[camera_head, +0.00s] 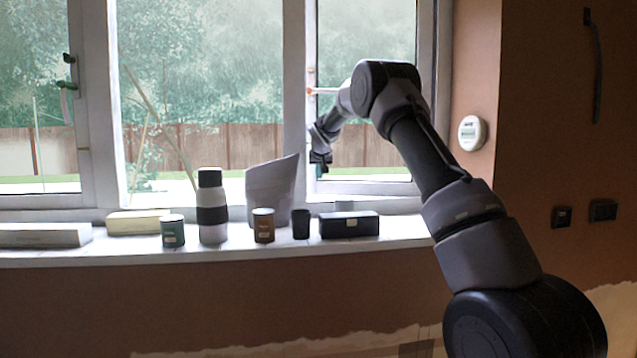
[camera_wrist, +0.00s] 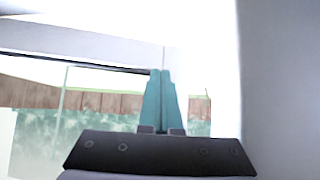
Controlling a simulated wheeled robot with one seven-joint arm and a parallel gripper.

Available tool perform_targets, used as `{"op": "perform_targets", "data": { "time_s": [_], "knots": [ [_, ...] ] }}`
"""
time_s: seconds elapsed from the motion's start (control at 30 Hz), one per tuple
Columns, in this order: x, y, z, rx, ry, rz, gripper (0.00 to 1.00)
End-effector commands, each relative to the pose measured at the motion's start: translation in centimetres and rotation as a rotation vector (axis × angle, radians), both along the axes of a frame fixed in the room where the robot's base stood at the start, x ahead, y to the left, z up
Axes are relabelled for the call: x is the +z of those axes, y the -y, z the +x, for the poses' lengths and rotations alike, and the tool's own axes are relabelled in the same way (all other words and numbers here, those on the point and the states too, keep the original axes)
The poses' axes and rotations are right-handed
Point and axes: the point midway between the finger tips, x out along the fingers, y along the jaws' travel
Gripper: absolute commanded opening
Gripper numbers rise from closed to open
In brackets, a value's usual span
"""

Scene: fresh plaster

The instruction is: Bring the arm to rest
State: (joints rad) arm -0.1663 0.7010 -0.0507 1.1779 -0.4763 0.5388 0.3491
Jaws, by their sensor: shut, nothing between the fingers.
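My arm reaches up from the lower right in the head view and bends over at the elbow, in front of the window. My gripper (camera_head: 320,160) hangs at its end, above the window sill and apart from the things on it. In the wrist view my gripper (camera_wrist: 160,75) shows its two teal fingers pressed together with nothing between them. Behind the fingers the wrist view shows the window and the fence outside, upside down.
The window sill (camera_head: 115,256) holds a striped bottle (camera_head: 211,215), a green tin (camera_head: 172,233), a brown tin (camera_head: 263,226), a dark cup (camera_head: 300,224), a black box (camera_head: 349,225) and a pale upright sheet (camera_head: 272,188). A round thermostat (camera_head: 472,133) is on the right wall.

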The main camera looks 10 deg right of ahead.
Motion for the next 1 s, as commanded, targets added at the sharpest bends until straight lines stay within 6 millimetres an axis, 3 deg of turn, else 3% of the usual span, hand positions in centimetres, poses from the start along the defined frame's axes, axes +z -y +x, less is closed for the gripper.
{"op": "perform_targets", "data": {
  "time_s": [0.27, 0.37, 0.47, 0.7, 0.83, 1.0],
  "knots": [
    [2.3, 0.1, -2.4, -0.005, -0.002, 0.005, 0.0],
    [4.2, 0.9, -4.5, -0.016, -0.01, 0.023, 0.0],
    [7.1, 2.2, -8.6, -0.037, -0.027, 0.056, 0.0],
    [12.3, 4.6, -21.8, -0.077, -0.087, 0.15, 0.0],
    [13.5, 5.3, -29.4, -0.091, -0.117, 0.201, 0.0],
    [13.4, 5.6, -39.5, -0.099, -0.152, 0.267, 0.0]
  ]
}}
